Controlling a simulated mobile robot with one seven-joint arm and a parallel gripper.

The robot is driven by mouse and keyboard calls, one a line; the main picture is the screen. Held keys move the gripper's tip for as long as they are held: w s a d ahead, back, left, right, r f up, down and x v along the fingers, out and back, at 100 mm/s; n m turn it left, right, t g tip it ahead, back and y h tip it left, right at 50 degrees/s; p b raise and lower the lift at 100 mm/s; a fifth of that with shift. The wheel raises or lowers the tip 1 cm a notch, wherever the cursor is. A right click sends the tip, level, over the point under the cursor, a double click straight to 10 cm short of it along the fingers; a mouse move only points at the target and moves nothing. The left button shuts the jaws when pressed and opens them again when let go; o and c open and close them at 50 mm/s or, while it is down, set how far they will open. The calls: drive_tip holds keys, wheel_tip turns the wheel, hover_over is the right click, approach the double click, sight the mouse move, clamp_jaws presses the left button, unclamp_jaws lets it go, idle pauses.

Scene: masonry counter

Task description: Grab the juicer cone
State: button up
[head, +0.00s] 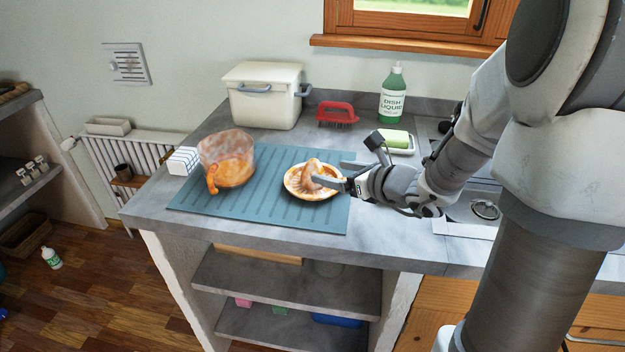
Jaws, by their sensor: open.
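The juicer cone (314,167) is a pale orange-brown ridged piece. It stands in a shallow dish (292,188) with an orange-stained inside, on the blue-green ribbed mat (215,206). My gripper (334,173) comes in from the right, low over the dish's right side. Its fingers are apart, one beside the cone's front right and the other behind it. I cannot tell whether either finger touches the cone. The cone's lower right part is partly hidden by the near finger.
A clear container (226,154) with orange contents stands left on the mat, beside a white block (183,161). The mat's front is clear.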

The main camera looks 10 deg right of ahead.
sight(318, 170)
drive_tip(key=x, duration=0.2)
drive_tip(key=shift+w+a+f, duration=0.15)
drive_tip(key=shift+w, duration=0.1)
drive_tip(key=b+x, duration=0.1)
drive_tip(key=x, duration=0.4)
drive_tip(key=shift+s+a+f, duration=0.1)
drive_tip(key=shift+a, duration=0.05)
clamp_jaws()
